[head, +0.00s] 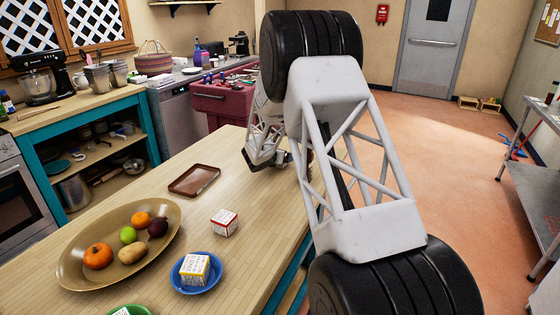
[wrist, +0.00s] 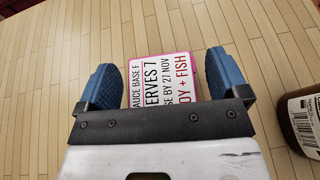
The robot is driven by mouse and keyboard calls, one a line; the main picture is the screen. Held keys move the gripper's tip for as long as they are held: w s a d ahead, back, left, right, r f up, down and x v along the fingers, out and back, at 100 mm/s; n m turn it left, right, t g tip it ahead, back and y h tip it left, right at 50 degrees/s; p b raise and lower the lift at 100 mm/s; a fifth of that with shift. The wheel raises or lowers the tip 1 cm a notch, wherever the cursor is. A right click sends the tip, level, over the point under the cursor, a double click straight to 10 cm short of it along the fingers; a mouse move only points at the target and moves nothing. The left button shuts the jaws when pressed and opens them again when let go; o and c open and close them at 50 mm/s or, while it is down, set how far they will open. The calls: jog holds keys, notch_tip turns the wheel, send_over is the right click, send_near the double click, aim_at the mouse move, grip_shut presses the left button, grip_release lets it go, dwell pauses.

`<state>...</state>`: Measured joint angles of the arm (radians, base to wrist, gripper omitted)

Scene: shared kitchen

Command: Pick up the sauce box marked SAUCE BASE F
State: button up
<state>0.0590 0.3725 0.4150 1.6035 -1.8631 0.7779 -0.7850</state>
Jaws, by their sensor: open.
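The sauce box (wrist: 165,82), white with a pink border, shows in the wrist view. Its printed face reads SAUCE BASE F, with SERVES 7 and a date line. My gripper (wrist: 161,72) is open, with one blue finger on each side of the box and a gap on both sides. The gripper's body covers the box's near part. I cannot tell how far the fingers are above the counter. In the head view my gripper (head: 268,161) is over the wooden counter's far part, and I cannot make out this box there.
A brown labelled jar (wrist: 303,128) stands right of my gripper. On the counter (head: 238,180) are a brown tray (head: 194,180), a red-edged box (head: 224,222), a yellow-edged box (head: 195,268) on a blue plate (head: 181,283), and a fruit platter (head: 70,270).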

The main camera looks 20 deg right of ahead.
jog(key=shift+c, duration=0.4)
jog(key=c, duration=1)
jog(key=shift+r, duration=0.15)
jog(key=shift+r, duration=4.9)
